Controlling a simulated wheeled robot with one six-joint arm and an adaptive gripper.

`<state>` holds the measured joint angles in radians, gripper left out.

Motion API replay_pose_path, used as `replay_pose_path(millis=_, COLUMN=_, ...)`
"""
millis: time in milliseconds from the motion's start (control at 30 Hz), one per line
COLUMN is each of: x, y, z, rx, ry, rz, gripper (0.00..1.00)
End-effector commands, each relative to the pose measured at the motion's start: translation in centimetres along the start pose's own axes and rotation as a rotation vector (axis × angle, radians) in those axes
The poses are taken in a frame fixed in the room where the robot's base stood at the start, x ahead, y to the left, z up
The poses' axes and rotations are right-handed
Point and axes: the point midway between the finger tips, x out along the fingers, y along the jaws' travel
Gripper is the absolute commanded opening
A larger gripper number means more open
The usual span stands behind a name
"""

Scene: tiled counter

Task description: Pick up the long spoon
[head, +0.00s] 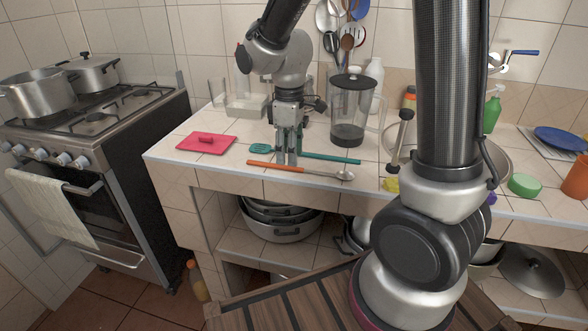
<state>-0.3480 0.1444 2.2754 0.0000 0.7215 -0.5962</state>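The long spoon (320,173) lies on the tiled counter near its front edge. It has an orange handle at the left, a thin metal shaft and a round metal bowl at the right. My gripper (286,160) points straight down at the handle's right part, its fingertips close to the counter and just behind the handle in the picture. The two fingers stand a little apart, with nothing visible held between them. Whether a fingertip touches the spoon cannot be told.
A teal slotted turner (332,157) lies behind the spoon, passing behind my fingers. A red cutting board (206,142) lies left. A glass press jug (350,108) stands behind at right, a clear container (245,104) behind at left. A yellow piece (391,185) lies right of the spoon.

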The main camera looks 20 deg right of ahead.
Motion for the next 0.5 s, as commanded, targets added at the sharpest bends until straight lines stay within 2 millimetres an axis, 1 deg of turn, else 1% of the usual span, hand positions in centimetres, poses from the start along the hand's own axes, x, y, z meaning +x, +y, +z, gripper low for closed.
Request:
replay_pose_path(millis=33, x=1.0, y=-0.2, z=0.3, rx=0.001, ry=-0.005, rz=-0.003, gripper=0.39)
replay_pose_path(millis=100, x=2.0, y=-0.1, z=0.3, rx=0.001, ry=-0.004, rz=-0.002, gripper=0.39)
replay_pose_path(millis=200, x=3.0, y=-0.1, z=0.3, rx=0.001, ry=-0.003, rz=-0.002, gripper=0.39)
replay_pose_path(millis=467, x=3.2, y=-0.1, z=0.2, rx=0.002, ry=0.0, rz=0.0, gripper=0.39)
replay_pose_path(millis=500, x=3.2, y=-0.1, z=0.2, rx=0.002, ry=0.0, rz=0.0, gripper=0.32)
